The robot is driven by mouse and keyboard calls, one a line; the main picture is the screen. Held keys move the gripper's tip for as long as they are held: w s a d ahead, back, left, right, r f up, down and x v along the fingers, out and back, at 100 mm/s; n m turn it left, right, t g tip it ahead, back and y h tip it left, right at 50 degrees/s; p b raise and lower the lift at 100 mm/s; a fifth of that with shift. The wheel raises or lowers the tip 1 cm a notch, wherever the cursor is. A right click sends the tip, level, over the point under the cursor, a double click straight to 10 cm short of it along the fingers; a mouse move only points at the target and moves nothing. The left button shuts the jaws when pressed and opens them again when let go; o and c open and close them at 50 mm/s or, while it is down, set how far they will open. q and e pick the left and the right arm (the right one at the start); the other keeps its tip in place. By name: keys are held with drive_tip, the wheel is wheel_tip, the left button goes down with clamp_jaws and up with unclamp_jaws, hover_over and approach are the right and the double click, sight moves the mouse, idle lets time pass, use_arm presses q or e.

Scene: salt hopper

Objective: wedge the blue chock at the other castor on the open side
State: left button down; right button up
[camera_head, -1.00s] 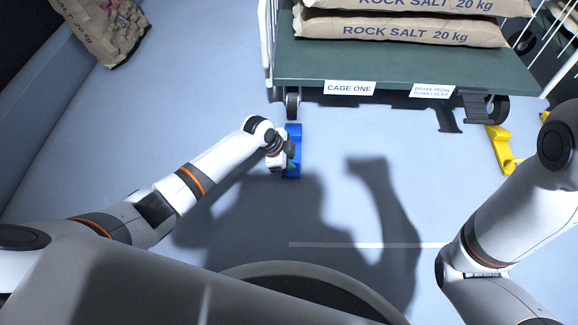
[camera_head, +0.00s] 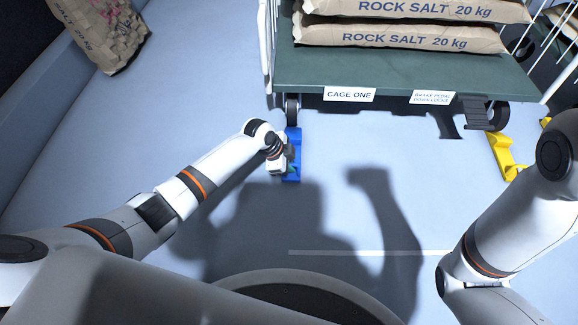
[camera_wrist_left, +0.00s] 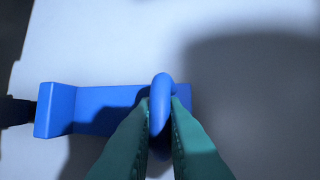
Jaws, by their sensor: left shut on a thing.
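The blue chock (camera_head: 294,148) lies on the floor in front of the left front castor (camera_head: 291,107) of the cage. My left gripper (camera_head: 287,157) is shut on the chock. The left wrist view shows the green fingers (camera_wrist_left: 160,115) closed around an upright blue loop on the chock (camera_wrist_left: 95,108). The raised end of the chock points at the castor, very close to it; I cannot tell whether they touch. A yellow chock (camera_head: 502,155) lies at the right front castor (camera_head: 497,115). My right gripper is out of view; only its arm shows.
The cage's green deck (camera_head: 400,72) carries stacked rock salt bags (camera_head: 400,36). A black brake pedal (camera_head: 471,112) hangs at its front right. Another bag (camera_head: 103,35) lies at upper left beside the wall. The floor in front is clear.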

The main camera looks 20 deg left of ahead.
use_arm(q)
drive_tip(key=shift+w+a+f+b, duration=0.1)
drive_tip(key=shift+w+a+b, duration=0.05)
drive_tip(key=shift+w+b, duration=0.25)
drive_tip(key=shift+w+a+f+b, duration=0.1)
drive_tip(key=shift+w+b, duration=0.2)
drive_tip(key=shift+w, duration=0.1)
drive_tip(key=shift+w+a+r, duration=0.1)
drive_tip(key=shift+w+a, duration=0.15)
drive_tip(key=shift+w, duration=0.1)
drive_tip(key=c, duration=1.4)
unclamp_jaws()
drive_tip(key=shift+w, duration=0.1)
drive_tip(key=shift+d, duration=0.1)
drive_tip(key=shift+f, duration=0.2)
